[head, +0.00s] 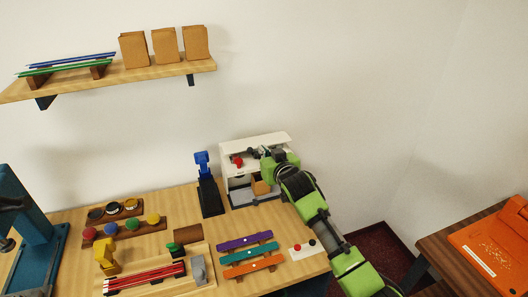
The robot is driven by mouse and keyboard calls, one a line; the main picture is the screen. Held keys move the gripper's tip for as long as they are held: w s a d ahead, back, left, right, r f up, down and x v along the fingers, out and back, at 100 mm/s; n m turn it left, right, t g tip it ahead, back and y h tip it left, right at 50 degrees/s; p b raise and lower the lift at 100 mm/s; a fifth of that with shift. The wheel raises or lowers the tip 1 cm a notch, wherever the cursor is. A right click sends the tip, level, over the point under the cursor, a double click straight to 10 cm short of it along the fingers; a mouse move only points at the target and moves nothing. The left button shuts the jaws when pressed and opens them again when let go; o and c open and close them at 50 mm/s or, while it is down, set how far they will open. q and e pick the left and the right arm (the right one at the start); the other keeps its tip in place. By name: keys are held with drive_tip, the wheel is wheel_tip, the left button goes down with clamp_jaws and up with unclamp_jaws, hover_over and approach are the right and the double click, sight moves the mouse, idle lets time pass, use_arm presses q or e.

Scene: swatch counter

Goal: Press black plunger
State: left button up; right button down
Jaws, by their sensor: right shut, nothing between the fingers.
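A small white block (303,251) lies near the front right of the wooden counter. A black button-like knob (313,243), which looks like the black plunger, stands on it beside a red one (297,247). How far the black knob stands up is too small to tell. My right arm reaches up past the right of this block. My right gripper (254,152) is shut and empty, at the white cabinet behind the block, well apart from the black knob. The fingertips are small and partly lost against the cabinet. My left gripper is out of view.
Purple, teal and orange strips (252,265) lie left of the block. An orange case (497,243) lies on a separate table at right.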

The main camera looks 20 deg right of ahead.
drive_tip(key=shift+f, duration=0.7)
wheel_tip(320, 180, down, 3)
drive_tip(key=shift+r+b, duration=0.15)
drive_tip(key=shift+b, duration=0.5)
